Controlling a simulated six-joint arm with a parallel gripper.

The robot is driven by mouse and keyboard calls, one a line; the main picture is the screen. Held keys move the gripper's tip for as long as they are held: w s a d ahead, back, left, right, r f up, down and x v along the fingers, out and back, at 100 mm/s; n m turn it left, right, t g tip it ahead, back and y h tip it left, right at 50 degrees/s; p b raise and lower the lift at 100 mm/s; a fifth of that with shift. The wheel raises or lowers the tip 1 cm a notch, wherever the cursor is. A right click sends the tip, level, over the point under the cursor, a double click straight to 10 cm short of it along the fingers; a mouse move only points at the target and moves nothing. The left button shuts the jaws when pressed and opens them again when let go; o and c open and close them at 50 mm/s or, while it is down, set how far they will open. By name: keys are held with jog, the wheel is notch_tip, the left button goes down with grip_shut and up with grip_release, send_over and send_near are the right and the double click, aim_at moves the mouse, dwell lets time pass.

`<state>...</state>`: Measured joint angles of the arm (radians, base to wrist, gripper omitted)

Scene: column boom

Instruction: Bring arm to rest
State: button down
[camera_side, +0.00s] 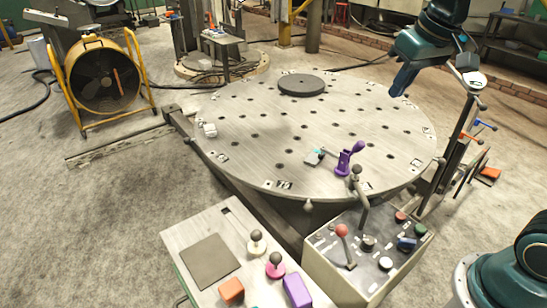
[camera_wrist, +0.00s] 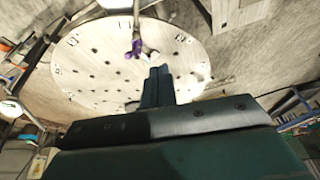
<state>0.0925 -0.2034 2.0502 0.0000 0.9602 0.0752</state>
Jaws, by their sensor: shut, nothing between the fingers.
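My gripper (camera_side: 403,80) is at the upper right in the side view, above the far right part of the round table (camera_side: 235,125). Its dark blue fingers point down and are closed together with nothing between them. They also show in the wrist view (camera_wrist: 158,72), over the pale round table (camera_wrist: 95,88). The gripper is apart from the table top and touches nothing that I can see.
A purple clamp (camera_side: 349,158) stands near the table's front edge, and a dark disc (camera_side: 302,85) lies at its back. A control box (camera_side: 330,262) with levers and knobs is in front. A post with coloured handles (camera_side: 460,125) stands right of the table. A yellow-framed fan (camera_side: 103,82) is left.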

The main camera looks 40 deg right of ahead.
jog(key=s+a+f+n+t, duration=0.1)
jog(key=s, duration=0.6)
jog(key=s+a+f+n, duration=0.1)
jog(key=s+a+f, duration=0.1)
jog(key=s, duration=0.6)
jog(key=shift+f+t, duration=0.2)
jog(key=shift+t, duration=0.2)
dwell(0.5)
